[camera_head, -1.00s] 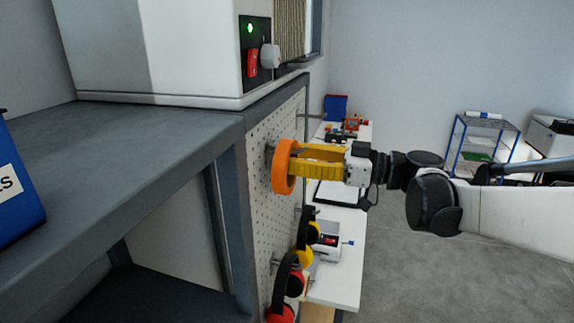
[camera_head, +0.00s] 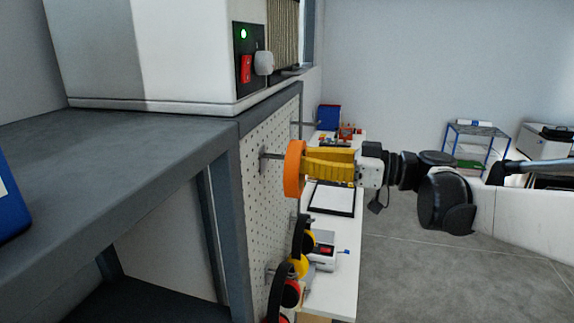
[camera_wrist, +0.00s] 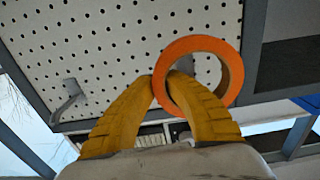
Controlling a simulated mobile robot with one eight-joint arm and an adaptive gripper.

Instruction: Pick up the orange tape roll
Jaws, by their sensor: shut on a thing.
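The orange tape roll (camera_head: 293,168) is at the fingertips of my gripper (camera_head: 312,163), beside the white pegboard (camera_head: 262,200). In the wrist view the orange tape roll (camera_wrist: 233,66) shows as a ring, with one yellow finger of my gripper (camera_wrist: 166,82) passing through or in front of its opening. The gripper is shut on the ring's near-left edge. A grey peg (camera_head: 272,156) sticks out of the pegboard toward the roll. I cannot tell whether the peg's end is still inside the ring.
Ear defenders (camera_head: 285,290) hang on the pegboard below. A white table (camera_head: 340,255) with a clipboard (camera_head: 333,198) and a small device stands behind. A grey shelf (camera_head: 110,150) is at left. Another grey hook (camera_wrist: 70,98) shows in the wrist view. Floor at right is clear.

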